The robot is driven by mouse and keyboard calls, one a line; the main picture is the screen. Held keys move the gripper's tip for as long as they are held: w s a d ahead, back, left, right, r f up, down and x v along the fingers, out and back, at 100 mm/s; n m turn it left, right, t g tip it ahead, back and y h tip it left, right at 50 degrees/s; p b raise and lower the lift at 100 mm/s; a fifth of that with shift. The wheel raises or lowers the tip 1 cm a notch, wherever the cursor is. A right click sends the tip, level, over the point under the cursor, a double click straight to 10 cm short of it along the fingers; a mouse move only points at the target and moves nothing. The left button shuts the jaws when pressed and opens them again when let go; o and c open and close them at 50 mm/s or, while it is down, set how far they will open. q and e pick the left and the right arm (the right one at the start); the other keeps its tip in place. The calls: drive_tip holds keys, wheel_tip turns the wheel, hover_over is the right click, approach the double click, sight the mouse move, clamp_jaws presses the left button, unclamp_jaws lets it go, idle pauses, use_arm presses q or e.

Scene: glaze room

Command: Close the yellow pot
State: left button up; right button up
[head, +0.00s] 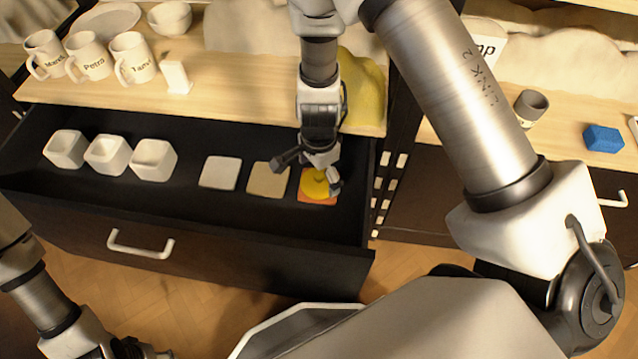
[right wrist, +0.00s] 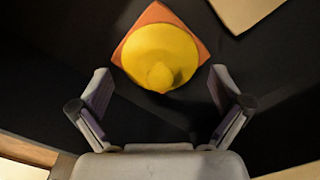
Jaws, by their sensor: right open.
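A round yellow lid with a small knob (head: 313,184) lies on an orange square tile (head: 304,199) in the open black drawer. The lid (right wrist: 157,55) and tile (right wrist: 198,50) also show in the right wrist view. My right gripper (head: 311,172) is open above the lid; in the right wrist view its fingers (right wrist: 160,98) are apart and empty, with the knob just beyond them. A yellow mass (head: 366,88) on the counter is partly hidden behind my right arm; I cannot tell whether it is a pot. My left gripper (head: 130,350) is partly cut off at the lower left.
The open drawer (head: 200,240) also holds three white cups (head: 108,153), a pale tile (head: 220,172) and a tan tile (head: 268,179). Named mugs (head: 90,58) and a white block (head: 176,77) stand on the counter. A grey cup (head: 530,107) and blue block (head: 603,138) are at right.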

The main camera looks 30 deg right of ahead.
drive_tip(key=shift+f, duration=0.75)
use_arm(q)
drive_tip(key=shift+f, duration=0.4)
use_arm(e)
drive_tip(key=shift+r, duration=0.1)
drive_tip(key=c, duration=1.2)
drive_tip(key=shift+s, duration=0.1)
drive_tip(key=shift+c, duration=1.3)
use_arm(q)
drive_tip(key=shift+r, duration=0.1)
use_arm(e)
drive_tip(key=shift+r, duration=0.15)
